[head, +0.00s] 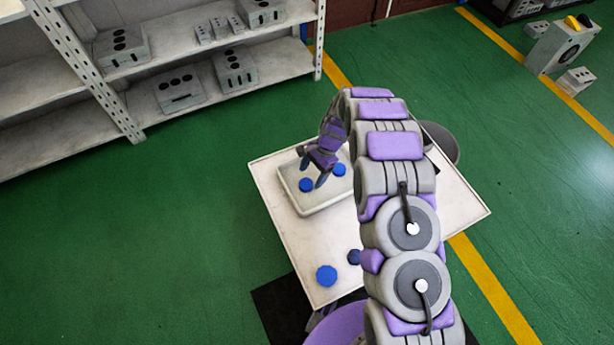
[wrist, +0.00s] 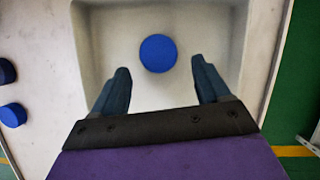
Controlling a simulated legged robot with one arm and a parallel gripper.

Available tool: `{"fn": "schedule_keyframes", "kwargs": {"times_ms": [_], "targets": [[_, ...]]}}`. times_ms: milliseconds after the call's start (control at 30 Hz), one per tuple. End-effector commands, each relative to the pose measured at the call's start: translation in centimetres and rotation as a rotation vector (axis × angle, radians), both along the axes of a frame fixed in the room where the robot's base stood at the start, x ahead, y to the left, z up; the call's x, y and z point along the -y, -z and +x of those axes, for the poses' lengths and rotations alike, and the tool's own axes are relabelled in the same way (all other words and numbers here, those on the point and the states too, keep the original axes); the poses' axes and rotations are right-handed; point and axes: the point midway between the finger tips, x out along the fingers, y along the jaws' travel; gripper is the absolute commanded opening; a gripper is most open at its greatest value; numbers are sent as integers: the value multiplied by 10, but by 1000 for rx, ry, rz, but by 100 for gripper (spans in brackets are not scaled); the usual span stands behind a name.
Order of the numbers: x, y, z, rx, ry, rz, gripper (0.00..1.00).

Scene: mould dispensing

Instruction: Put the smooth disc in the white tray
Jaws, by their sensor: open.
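The white tray (head: 330,205) lies on the table and also fills most of the wrist view (wrist: 85,55). My gripper (head: 314,174) is open and empty, pointing down over the tray.
Two more blue discs lie on the table (head: 290,240) outside the tray: one near the front corner (head: 326,276), one beside my arm (head: 354,257). I cannot tell their surface texture clearly. A grey round container (head: 442,142) stands behind the table. Shelves (head: 200,50) stand at upper left.

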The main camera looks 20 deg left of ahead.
Motion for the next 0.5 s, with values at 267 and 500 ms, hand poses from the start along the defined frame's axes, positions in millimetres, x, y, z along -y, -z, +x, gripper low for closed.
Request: {"fn": "schedule_keyframes", "kwargs": {"times_ms": [267, 500], "targets": [[11, -56, 21, 4, 1, 1, 76], [16, -84, 32, 2, 1, 0, 76]]}}
